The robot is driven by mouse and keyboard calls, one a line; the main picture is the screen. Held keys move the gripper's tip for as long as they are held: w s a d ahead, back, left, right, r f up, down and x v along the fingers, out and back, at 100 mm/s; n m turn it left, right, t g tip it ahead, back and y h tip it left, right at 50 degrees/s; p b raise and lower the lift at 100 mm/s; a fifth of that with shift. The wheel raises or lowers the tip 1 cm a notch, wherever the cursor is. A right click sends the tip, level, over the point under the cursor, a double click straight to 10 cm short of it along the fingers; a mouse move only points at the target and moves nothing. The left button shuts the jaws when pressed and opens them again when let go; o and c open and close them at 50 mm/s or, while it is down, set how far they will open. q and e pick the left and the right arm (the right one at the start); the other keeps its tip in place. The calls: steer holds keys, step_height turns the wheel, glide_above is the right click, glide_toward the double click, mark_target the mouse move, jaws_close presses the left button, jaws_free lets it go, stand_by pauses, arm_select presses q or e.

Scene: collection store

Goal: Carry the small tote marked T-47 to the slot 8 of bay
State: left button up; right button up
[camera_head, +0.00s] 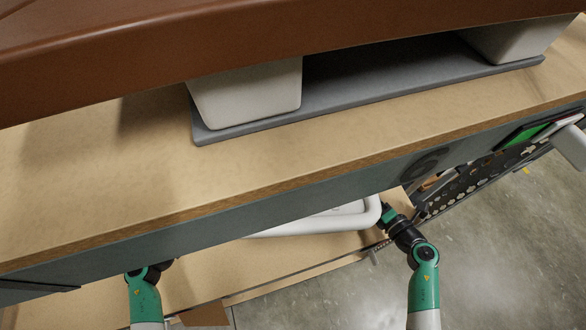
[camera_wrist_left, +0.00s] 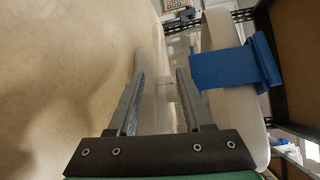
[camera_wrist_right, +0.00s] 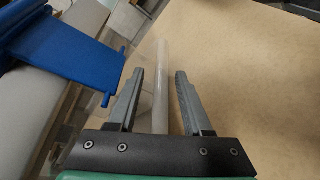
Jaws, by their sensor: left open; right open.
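A white tray-like tote (camera_head: 315,222) with a thick rounded rim sits on the lower wooden shelf, mostly hidden under the upper shelf. I cannot read T-47 on it. My left gripper (camera_wrist_left: 160,75) is open, with a pale bar between or beyond its fingers; a pale body with a blue part (camera_wrist_left: 235,68) is to its right. My right gripper (camera_wrist_right: 160,72) is open, its fingers on either side of a pale bar (camera_wrist_right: 161,90) as seen; contact cannot be told. A blue part (camera_wrist_right: 65,60) is to its left. In the head view both gripper tips are hidden.
The upper wooden shelf (camera_head: 100,190) overhangs the lower one. A brown beam (camera_head: 200,45) crosses above. A perforated panel (camera_head: 470,180) stands at right, beside open floor.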

arm_select(q)
steer(key=v, duration=0.9)
steer(key=shift+w, duration=0.1)
arm_select(e)
steer(key=v, duration=1.2)
steer(key=shift+s+a, duration=0.1)
steer(key=o, duration=0.8)
arm_select(q)
steer(key=shift+f+b, duration=0.4)
arm_select(e)
steer(key=shift+d, duration=3.05)
arm_select(q)
steer(key=shift+a, duration=0.2)
arm_select(e)
steer(key=shift+d, duration=0.3)
